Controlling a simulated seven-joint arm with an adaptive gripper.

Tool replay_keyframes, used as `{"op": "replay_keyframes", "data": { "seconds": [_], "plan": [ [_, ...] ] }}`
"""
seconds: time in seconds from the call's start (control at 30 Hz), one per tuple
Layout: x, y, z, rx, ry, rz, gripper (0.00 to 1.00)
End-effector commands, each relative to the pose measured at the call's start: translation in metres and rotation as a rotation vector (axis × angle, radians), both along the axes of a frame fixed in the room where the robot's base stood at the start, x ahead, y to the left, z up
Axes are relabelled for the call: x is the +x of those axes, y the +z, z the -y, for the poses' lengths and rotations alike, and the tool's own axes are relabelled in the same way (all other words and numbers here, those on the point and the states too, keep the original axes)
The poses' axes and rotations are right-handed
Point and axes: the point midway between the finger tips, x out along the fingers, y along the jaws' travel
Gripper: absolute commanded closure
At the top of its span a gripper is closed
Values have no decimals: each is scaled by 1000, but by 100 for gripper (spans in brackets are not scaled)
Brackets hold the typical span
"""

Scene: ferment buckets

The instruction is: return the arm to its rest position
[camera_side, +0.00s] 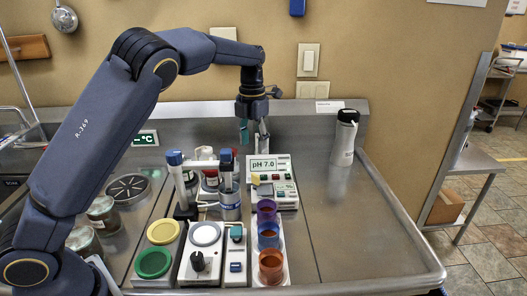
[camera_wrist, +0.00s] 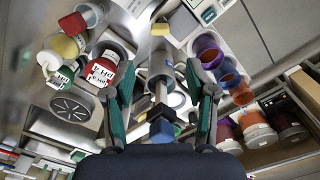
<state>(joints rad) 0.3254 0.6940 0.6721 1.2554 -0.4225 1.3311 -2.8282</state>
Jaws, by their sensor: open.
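My arm is raised over the steel bench in the side view, its elbow high at the left and its forearm reaching right. My gripper (camera_side: 253,134) hangs pointing down behind the instruments, near the pH meter (camera_side: 268,169) that reads 7.0. The wrist view shows my gripper (camera_wrist: 160,67) with its two teal fingers apart. A grey stand-like device with a blue block (camera_wrist: 162,128) shows between them, below in depth. I see nothing held. Whether the fingers touch anything is not clear.
Purple, blue and orange cups (camera_side: 269,236) stand in a row at the front. Yellow and green round lids (camera_side: 154,262) lie left of a dial unit (camera_side: 198,262). A white bottle (camera_side: 344,138) stands at the back right. The right side of the bench (camera_side: 350,225) is clear.

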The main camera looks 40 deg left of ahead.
Motion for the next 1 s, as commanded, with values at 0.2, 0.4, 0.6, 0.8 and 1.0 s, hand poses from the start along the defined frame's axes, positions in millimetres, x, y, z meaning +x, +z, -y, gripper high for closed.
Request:
{"op": "replay_keyframes", "data": {
  "seconds": [0.2,0.4,0.6,0.8,1.0],
  "plan": [
    [-9,58,-12,-72,31,111,44],
    [-80,131,-11,-188,-132,263,44],
    [-172,159,8,-82,-755,439,44],
    [-249,140,28,231,-1542,484,44],
    [-293,96,34,553,-2298,306,44]
  ]
}}
